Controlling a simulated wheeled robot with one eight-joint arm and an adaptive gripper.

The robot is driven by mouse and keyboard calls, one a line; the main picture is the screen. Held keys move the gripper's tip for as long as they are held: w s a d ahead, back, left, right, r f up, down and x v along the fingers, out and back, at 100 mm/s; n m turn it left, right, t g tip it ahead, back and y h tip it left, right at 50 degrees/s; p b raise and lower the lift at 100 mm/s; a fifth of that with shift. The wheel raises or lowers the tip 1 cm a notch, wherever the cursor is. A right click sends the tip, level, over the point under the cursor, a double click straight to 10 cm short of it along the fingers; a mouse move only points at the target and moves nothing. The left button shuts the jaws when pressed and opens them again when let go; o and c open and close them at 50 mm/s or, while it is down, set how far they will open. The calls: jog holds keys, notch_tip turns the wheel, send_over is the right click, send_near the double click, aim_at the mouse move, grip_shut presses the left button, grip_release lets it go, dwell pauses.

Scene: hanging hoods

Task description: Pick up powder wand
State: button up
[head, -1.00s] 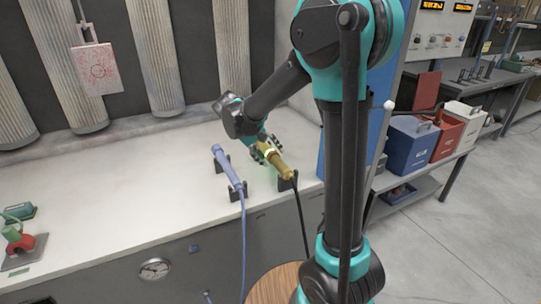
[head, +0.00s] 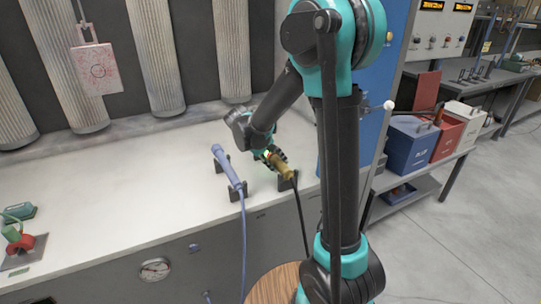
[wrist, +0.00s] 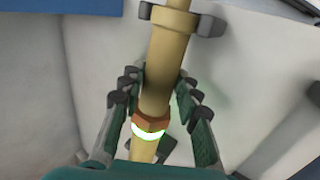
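A yellow-brown wand (head: 282,169) with a glowing green ring lies in black cradles on the white bench. I take it to be the powder wand, though no label is readable. In the wrist view the wand (wrist: 168,75) runs up the middle between my fingers, with an orange-brown collar and a bright ring near the bottom. My gripper (wrist: 162,88) straddles the wand, one finger on each side. Narrow gaps show beside the wand, so the fingers look open; contact at the tips is unclear. In the head view my gripper (head: 268,157) covers the wand's far end.
A lavender-blue wand (head: 228,168) with a cable lies in its own cradle close to the left. A black cradle (head: 288,182) supports the yellow wand's near end, where a dark cable hangs. A blue cabinet panel (head: 372,125) stands right.

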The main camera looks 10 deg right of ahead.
grip_shut()
jog(key=shift+r, duration=0.1)
notch_tip(320, 180, up, 25)
dwell(1.2)
jog(key=shift+a, duration=0.1)
